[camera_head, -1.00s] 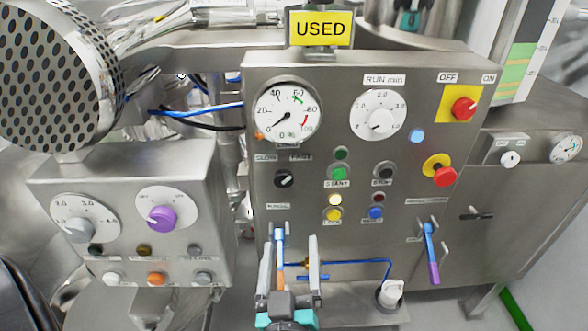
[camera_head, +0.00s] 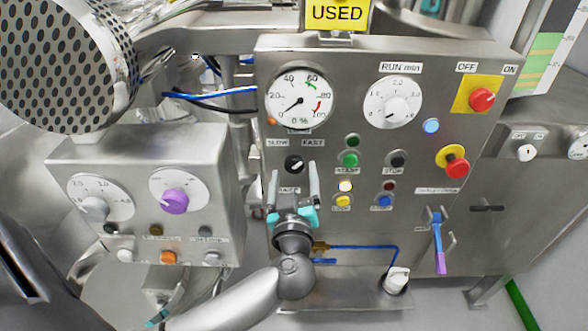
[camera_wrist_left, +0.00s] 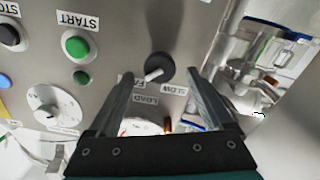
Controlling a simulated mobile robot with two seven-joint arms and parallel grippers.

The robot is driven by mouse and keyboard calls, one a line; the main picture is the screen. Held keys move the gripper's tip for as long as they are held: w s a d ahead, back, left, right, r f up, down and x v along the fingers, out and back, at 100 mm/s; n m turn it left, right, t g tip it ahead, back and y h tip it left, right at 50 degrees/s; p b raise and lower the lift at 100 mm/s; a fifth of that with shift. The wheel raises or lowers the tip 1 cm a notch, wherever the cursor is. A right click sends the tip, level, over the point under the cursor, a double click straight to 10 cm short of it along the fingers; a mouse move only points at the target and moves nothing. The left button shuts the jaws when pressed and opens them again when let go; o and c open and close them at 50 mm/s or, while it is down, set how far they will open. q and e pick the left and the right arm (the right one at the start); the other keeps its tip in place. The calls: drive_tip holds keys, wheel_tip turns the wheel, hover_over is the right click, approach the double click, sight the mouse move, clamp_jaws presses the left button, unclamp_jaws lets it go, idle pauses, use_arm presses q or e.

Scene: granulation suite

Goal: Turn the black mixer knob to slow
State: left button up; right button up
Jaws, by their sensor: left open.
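The black mixer knob (camera_head: 294,164) sits on the steel panel below the SLOW and FAST labels. In the left wrist view the knob (camera_wrist_left: 160,68) shows a light pointer line slanting toward the FAST label (camera_wrist_left: 130,80); the SLOW label (camera_wrist_left: 174,90) is on the other side. My left gripper (camera_head: 293,178) is open in front of the panel, its fingertips just below and to either side of the knob. In the left wrist view the knob appears in the gap between the fingertips (camera_wrist_left: 162,76). I cannot tell that either finger touches it. My right gripper is not in view.
A green START button (camera_head: 350,159) and black STOP button (camera_head: 398,159) are right of the knob. The load gauge (camera_head: 299,98) is above it. A purple knob (camera_head: 173,201) is on the left box. A blue pipe (camera_head: 365,247) runs below.

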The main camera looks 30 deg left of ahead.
use_arm(q)
drive_tip(key=shift+x, duration=1.05)
clamp_jaws()
